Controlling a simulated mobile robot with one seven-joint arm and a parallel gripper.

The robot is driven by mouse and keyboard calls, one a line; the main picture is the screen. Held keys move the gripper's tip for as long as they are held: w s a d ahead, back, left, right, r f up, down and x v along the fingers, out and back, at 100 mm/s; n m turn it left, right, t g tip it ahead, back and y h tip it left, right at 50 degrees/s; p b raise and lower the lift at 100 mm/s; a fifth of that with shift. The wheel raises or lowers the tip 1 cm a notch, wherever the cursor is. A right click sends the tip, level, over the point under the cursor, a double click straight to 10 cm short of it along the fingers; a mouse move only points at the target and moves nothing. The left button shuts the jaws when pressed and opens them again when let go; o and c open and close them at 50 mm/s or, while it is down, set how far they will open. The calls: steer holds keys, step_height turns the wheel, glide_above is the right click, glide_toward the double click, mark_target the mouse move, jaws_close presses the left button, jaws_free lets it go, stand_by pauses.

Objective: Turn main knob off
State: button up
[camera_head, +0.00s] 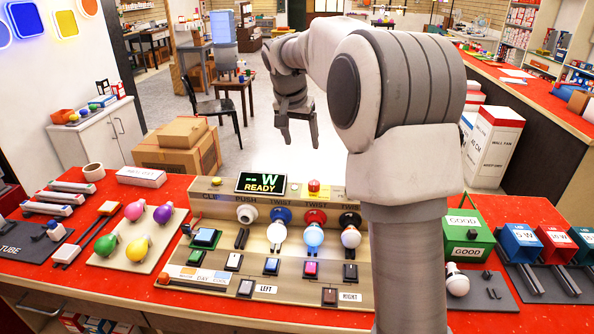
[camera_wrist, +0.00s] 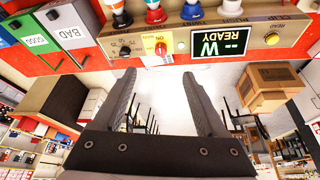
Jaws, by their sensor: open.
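The tester panel (camera_head: 220,193) stands on the red table. A red knob (camera_head: 314,186) on a yellow plate, likely the main knob, sits on its upper back strip, right of the display. In the wrist view the red knob (camera_wrist: 160,48) is upright in the upper middle, between and beyond my fingertips. My gripper (camera_head: 299,130) hangs in the air behind the panel, its fingers pointing down. In the wrist view my gripper (camera_wrist: 157,80) is open and empty, apart from the knob.
Several bulbs sit in the panel's sockets, some glowing, including a bulb (camera_head: 313,237) in the red socket. A green GOOD box (camera_head: 466,236) stands to the right. Loose coloured bulbs (camera_head: 134,210) lie left. Air around my gripper is clear.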

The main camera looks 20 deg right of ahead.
steer(key=m, duration=0.2)
glide_toward(314, 182)
steer(key=x, duration=0.9)
steer(key=shift+a, duration=0.1)
jaws_close()
